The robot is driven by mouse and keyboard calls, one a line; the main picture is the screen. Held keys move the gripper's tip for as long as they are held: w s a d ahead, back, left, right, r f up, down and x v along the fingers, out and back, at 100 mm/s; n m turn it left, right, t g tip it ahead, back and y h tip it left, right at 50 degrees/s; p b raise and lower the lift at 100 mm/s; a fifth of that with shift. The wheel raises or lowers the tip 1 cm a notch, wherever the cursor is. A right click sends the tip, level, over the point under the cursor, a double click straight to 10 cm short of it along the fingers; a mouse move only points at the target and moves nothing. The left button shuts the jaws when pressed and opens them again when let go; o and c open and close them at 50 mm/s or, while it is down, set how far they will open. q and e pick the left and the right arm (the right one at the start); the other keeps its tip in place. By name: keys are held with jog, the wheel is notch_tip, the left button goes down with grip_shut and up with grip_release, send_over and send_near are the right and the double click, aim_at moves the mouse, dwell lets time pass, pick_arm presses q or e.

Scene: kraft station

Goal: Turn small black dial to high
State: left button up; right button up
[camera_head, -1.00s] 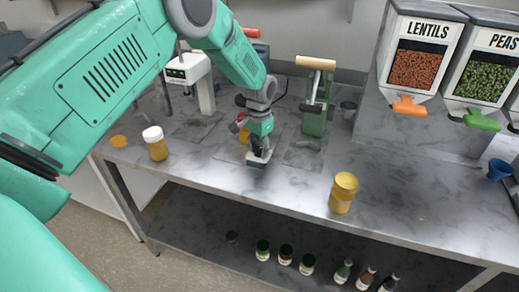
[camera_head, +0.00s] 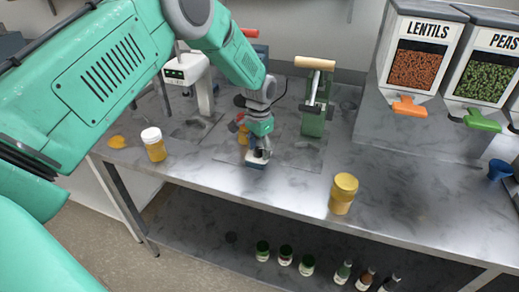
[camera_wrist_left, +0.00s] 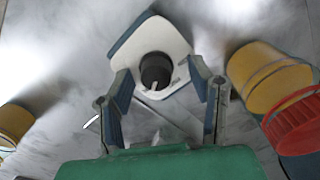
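The small black dial (camera_wrist_left: 155,70) sits on a white device with a blue edge (camera_wrist_left: 178,48) in the left wrist view. A pale pointer mark shows on the dial's near side. My left gripper (camera_wrist_left: 158,76) is open, with one finger on each side of the dial and visible gaps between them. I cannot tell how high the fingertips are above the device. In the head view, my left gripper (camera_head: 260,145) points down over the device (camera_head: 256,164) near the table's front edge and hides most of it. My right gripper is not in view.
A yellow jar (camera_wrist_left: 270,75) and a red-lidded container (camera_wrist_left: 297,122) lie close right of the gripper. A green press (camera_head: 314,118) stands right of it, a white scale-like unit (camera_head: 188,68) left.

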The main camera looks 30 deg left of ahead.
aim_at(259, 148)
pick_arm(q)
jog(key=shift+s+r, duration=0.1)
jog(key=shift+r, duration=0.4)
notch_tip(259, 148, up, 11)
jog(key=shift+f, duration=0.1)
dwell(0.3)
